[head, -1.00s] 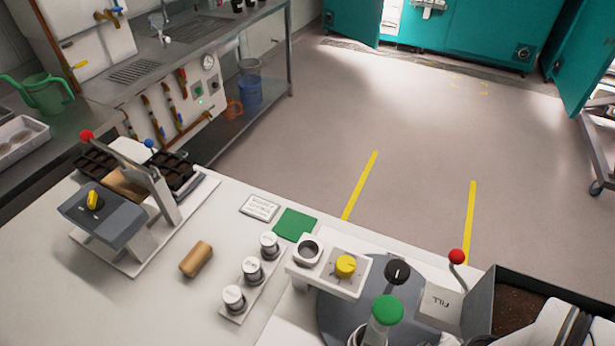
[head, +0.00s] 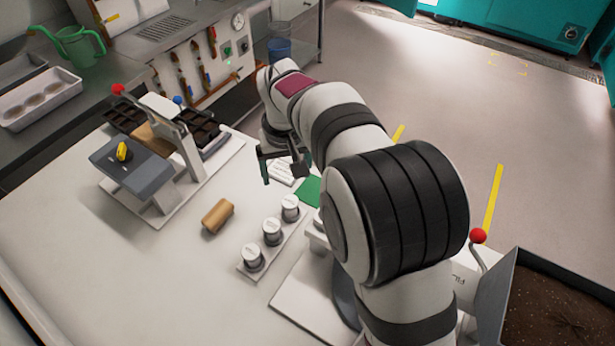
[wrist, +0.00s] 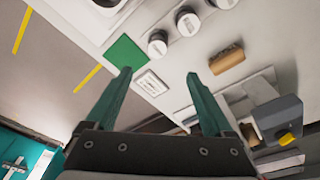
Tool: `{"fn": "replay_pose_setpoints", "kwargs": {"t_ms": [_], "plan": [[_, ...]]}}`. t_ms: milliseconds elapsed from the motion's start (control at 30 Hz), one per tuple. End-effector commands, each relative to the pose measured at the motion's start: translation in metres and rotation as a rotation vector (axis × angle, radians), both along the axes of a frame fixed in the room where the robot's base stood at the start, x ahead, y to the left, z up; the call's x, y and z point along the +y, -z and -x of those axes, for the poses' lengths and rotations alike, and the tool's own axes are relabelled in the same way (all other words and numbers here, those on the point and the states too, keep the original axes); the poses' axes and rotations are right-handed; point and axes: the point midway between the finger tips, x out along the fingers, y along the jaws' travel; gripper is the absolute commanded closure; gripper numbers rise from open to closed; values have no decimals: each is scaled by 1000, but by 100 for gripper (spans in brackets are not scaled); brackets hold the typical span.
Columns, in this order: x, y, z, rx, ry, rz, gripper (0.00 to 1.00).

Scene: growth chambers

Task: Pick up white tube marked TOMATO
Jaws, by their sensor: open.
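Three white-lidded tubes stand in a row in a white rack (head: 262,270) on the bench: a far one (head: 290,208), a middle one (head: 272,231) and a near one (head: 252,257). Their lid marks are too small to read, so I cannot tell which says TOMATO. The wrist view shows them at its top, with the far one (wrist: 157,44) closest to my fingers. My gripper (head: 283,170) is open and empty, above the bench's far edge beyond the tubes. Its two teal fingers (wrist: 160,74) point toward the bench, apart from the tubes.
A grey press-like device (head: 137,165) with seed trays stands left. A soil bin (head: 560,310) stands right. The front-left bench is clear.

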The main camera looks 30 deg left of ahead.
Motion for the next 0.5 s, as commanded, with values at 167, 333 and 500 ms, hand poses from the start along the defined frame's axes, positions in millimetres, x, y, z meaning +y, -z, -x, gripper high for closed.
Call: {"fn": "replay_pose_setpoints", "kwargs": {"t_ms": [167,333,500], "plan": [[3,53,-5,5,2,6,13],[6,86,-9,4,3,5,13],[6,113,-12,6,6,5,13]]}}
